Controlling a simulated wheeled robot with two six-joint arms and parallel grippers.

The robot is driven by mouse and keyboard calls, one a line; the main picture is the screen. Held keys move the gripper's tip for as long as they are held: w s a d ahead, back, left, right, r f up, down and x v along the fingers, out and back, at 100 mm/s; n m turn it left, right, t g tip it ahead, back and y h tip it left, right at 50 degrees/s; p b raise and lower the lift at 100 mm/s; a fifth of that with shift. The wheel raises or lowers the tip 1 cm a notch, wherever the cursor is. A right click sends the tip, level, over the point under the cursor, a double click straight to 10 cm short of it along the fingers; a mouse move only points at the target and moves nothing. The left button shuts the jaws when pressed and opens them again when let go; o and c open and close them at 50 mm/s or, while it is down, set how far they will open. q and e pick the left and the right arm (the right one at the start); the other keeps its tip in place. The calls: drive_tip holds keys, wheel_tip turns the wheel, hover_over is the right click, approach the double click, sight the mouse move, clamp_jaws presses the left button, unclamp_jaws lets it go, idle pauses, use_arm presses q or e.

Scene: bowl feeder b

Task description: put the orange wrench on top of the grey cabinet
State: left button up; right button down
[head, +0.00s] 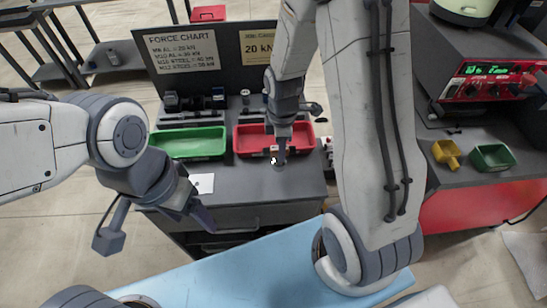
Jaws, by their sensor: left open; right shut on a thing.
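A grey cabinet (278,213) with drawers stands ahead; its dark top bears trays and a back panel. I cannot make out an orange wrench. My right gripper (279,158) points down over the cabinet top, in front of the red tray (246,140). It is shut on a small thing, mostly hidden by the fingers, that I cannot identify. My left gripper (156,230) is open and empty, with its fingers wide apart, in front of the cabinet's left side.
A green tray (188,144) and a white card (202,183) lie on the cabinet top. At right, a bench (477,208) with a red front bears a yellow scoop (447,153), a green scoop (492,157) and a red instrument (488,80). A light blue surface (262,275) lies in front.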

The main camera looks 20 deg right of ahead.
sight(276, 162)
drive_tip(key=shift+a+f, duration=0.45)
drive_tip(key=shift+a, duration=0.3)
drive_tip(key=shift+w+f, duration=0.1)
drive_tip(key=shift+f, duration=1.9)
drive_tip(key=shift+f, duration=0.1)
drive_tip(key=c, duration=0.7)
unclamp_jaws()
wheel_tip(276, 162, up, 12)
drive_tip(key=s+a+r+m, duration=0.2)
drive_tip(key=s+a, duration=0.2)
drive_tip(key=s, duration=0.2)
drive_tip(key=s+a+r+m, duration=0.3)
drive_tip(key=s+a, duration=0.1)
drive_tip(key=s, duration=0.2)
drive_tip(key=s+a+r+m+y, duration=0.1)
drive_tip(key=s+a+r+m, duration=0.1)
drive_tip(key=s+a, duration=0.3)
drive_tip(key=shift+s+r+m, duration=0.3)
drive_tip(key=shift+s+r, duration=0.35)
